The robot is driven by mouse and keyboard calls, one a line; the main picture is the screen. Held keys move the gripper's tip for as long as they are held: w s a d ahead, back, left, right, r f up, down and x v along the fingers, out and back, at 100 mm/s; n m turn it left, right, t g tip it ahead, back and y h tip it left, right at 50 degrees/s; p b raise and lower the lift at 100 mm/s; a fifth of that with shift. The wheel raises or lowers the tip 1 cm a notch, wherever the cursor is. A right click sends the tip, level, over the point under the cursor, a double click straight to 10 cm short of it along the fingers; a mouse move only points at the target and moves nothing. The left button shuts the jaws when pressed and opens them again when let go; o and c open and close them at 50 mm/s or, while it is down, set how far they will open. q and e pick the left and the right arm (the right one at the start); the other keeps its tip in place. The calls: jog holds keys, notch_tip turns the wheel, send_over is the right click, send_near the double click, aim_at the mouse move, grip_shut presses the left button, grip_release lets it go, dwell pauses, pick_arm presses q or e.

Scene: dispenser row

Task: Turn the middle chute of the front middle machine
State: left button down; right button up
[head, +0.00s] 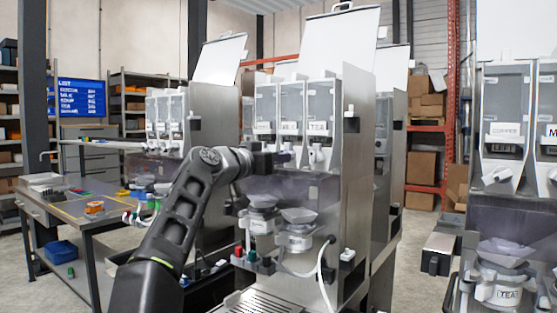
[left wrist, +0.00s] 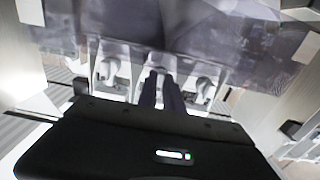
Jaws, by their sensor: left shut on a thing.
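The front middle machine (head: 352,185) stands at the centre of the head view, a tall steel dispenser with three clear hoppers (head: 290,105) side by side. White chutes sit under the hoppers; the right-hand one (head: 317,155) shows clear of my arm. My left gripper (head: 278,159) is at the middle of the chute row and hides the middle chute in the head view. In the left wrist view the fingers (left wrist: 161,92) are shut on the white middle chute (left wrist: 157,73). A white chute stands on each side of it, left (left wrist: 106,70) and right (left wrist: 205,85). My right gripper is not in view.
Below the chutes are a purple-tinted clear guard (head: 290,190), funnels over jars (head: 297,240), coloured knobs and a drip grate (head: 262,304). Another machine (head: 505,130) stands at the right. A workbench (head: 85,205) with small items is at the left.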

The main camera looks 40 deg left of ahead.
pick_arm(q)
jog(key=shift+f, duration=0.1)
jog(key=c, duration=1.5)
grip_release()
jog(key=s+b, duration=0.3)
jog(key=s, duration=0.4)
jog(key=shift+s, duration=0.35)
